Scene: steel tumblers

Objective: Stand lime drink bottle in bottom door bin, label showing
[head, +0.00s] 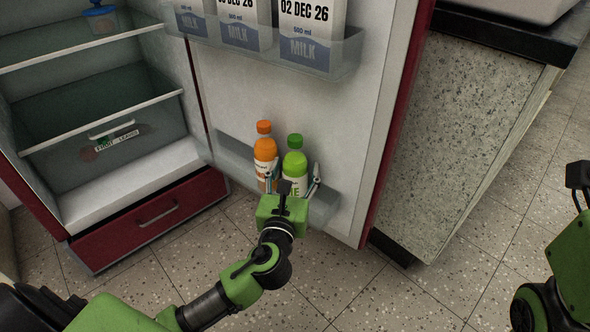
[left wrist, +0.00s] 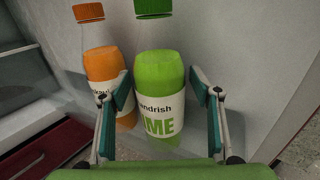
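The lime drink bottle (head: 294,170), green with a green cap, stands upright in the bottom door bin (head: 236,152) of the open fridge door. In the left wrist view the lime bottle (left wrist: 158,75) shows its white label with "LIME" facing my gripper. My left gripper (head: 292,180) is open, with one finger on each side of the bottle. In the left wrist view, small gaps show between the gripper's fingers (left wrist: 160,92) and the bottle. Of my right arm only part shows at the right edge; its fingers are out of frame.
An orange bottle (head: 264,155) stands just left of the lime bottle in the same bin. Several milk cartons (head: 311,35) fill the upper door bin (head: 345,58). A speckled counter side (head: 470,110) stands right of the door. The tiled floor in front is clear.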

